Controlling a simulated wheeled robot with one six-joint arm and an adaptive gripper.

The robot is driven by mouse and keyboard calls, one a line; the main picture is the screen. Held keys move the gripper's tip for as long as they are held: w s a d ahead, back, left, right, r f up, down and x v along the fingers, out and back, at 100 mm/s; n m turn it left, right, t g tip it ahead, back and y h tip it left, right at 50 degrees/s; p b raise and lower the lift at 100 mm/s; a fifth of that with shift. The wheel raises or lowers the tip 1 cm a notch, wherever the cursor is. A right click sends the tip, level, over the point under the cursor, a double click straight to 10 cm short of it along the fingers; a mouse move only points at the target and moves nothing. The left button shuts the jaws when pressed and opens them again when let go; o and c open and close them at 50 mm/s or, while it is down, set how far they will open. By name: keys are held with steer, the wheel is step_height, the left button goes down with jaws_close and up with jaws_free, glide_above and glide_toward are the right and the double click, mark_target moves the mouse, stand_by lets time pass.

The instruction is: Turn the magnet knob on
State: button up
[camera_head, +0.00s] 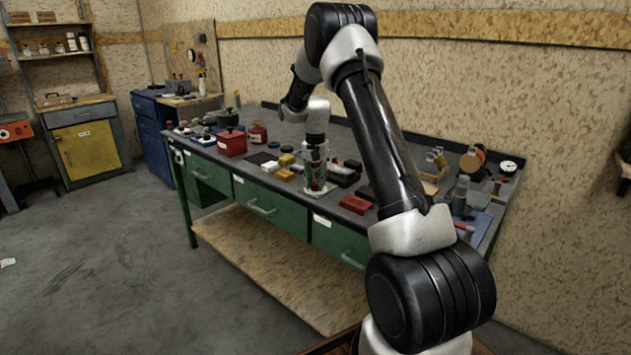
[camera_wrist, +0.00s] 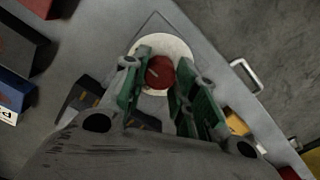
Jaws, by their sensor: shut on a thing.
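The magnet knob (camera_wrist: 160,72) is a round red knob with a pale mark on top. In the wrist view it stands in front of a white disc (camera_wrist: 172,46) on a grey plate. My gripper (camera_wrist: 157,77) has its green-sided fingers on both sides of the knob and is shut on it. In the head view my gripper (camera_head: 316,172) points down at the front part of the workbench (camera_head: 262,182). The knob is small and mostly hidden by the fingers there.
A red box (camera_head: 231,142), a dark red jar (camera_head: 257,133) and yellow blocks (camera_head: 286,160) stand left of my gripper. A red tray (camera_head: 356,204) and black blocks lie close on its right. A grey bottle (camera_head: 460,191) stands further right. A drawer handle (camera_wrist: 247,75) juts from the bench front.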

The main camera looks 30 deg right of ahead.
mark_target(315, 183)
steer(key=o, duration=1.1)
steer(key=shift+c, duration=0.2)
step_height(315, 183, up, 12)
